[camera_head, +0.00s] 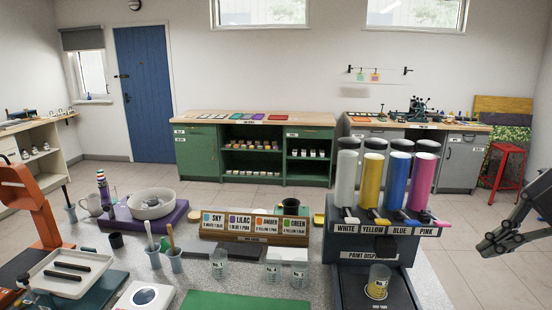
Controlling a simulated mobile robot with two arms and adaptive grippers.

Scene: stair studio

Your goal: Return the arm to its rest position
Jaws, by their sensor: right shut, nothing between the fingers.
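My right gripper (486,246) is at the right edge of the head view, dark grey and shut, with nothing between its fingers. It hangs over the floor, to the right of the paint dispenser and apart from it. Its arm comes in from the right edge. My left gripper is not in view. The paint dispenser (375,246) holds upright white, yellow, blue and pink cylinders. A clear cup (378,281) with a yellow label stands in its lower bay.
The worktable (140,262) carries clear cups, brush pots, a bowl (152,204), a recipe board (254,228) and a green mat (246,300). An orange device (30,205) stands at left. A red stool (503,165) is at back right. Floor between table and green cabinet (197,157) is clear.

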